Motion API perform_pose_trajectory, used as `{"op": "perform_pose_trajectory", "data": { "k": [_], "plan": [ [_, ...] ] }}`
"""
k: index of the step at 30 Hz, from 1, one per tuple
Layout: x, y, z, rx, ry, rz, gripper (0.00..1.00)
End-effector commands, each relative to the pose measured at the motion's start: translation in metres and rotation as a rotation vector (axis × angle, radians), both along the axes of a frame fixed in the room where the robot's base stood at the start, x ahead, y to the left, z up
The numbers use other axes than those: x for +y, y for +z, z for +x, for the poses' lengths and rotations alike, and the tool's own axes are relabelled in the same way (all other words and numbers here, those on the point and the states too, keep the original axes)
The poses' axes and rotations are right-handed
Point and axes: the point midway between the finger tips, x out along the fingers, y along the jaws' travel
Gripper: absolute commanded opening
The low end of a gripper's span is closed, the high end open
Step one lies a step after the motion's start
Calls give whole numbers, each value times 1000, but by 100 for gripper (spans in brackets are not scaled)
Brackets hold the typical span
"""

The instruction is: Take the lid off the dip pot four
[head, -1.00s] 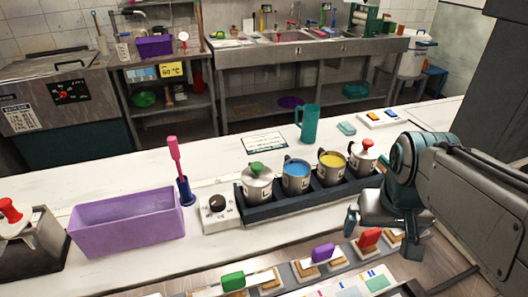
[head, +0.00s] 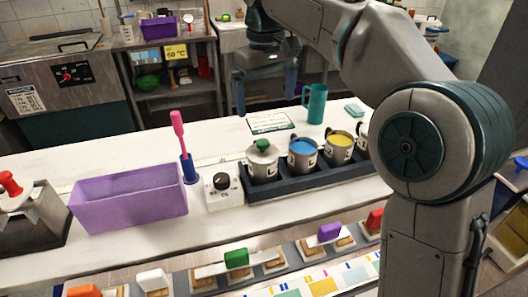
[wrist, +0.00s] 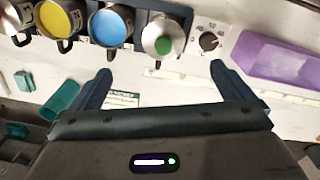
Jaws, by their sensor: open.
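A row of several metal dip pots stands in a dark rack (head: 308,182). The left pot has a grey lid with a green knob (head: 263,145), also in the wrist view (wrist: 163,46). The middle pots are open, one with blue liquid (head: 303,148) and one with yellow (head: 341,140). I cannot read which pot is number four. My gripper (head: 265,95) is open and empty, pointing down, above the counter behind the green-knobbed pot. Its fingers also show in the wrist view (wrist: 160,72).
Left of the rack are a dial box (head: 222,190), a blue holder with a pink-handled tool (head: 188,168) and a purple bin (head: 130,200). A teal mug (head: 315,103) and a card (head: 270,122) are behind the rack. Colored-handled blocks line the front.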

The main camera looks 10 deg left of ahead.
Motion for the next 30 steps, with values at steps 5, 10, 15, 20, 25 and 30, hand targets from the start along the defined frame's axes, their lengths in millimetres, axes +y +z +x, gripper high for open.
{"op": "perform_pose_trajectory", "data": {
  "k": [5,10,15,20,25,30],
  "plan": [
    [14,1,3,22,34,11,100],
    [15,-19,4,26,38,11,100],
    [15,-54,3,26,38,10,100],
    [15,-76,4,24,37,12,100],
    [15,-87,4,23,37,13,100],
    [11,-111,8,26,35,11,100]
  ]
}}
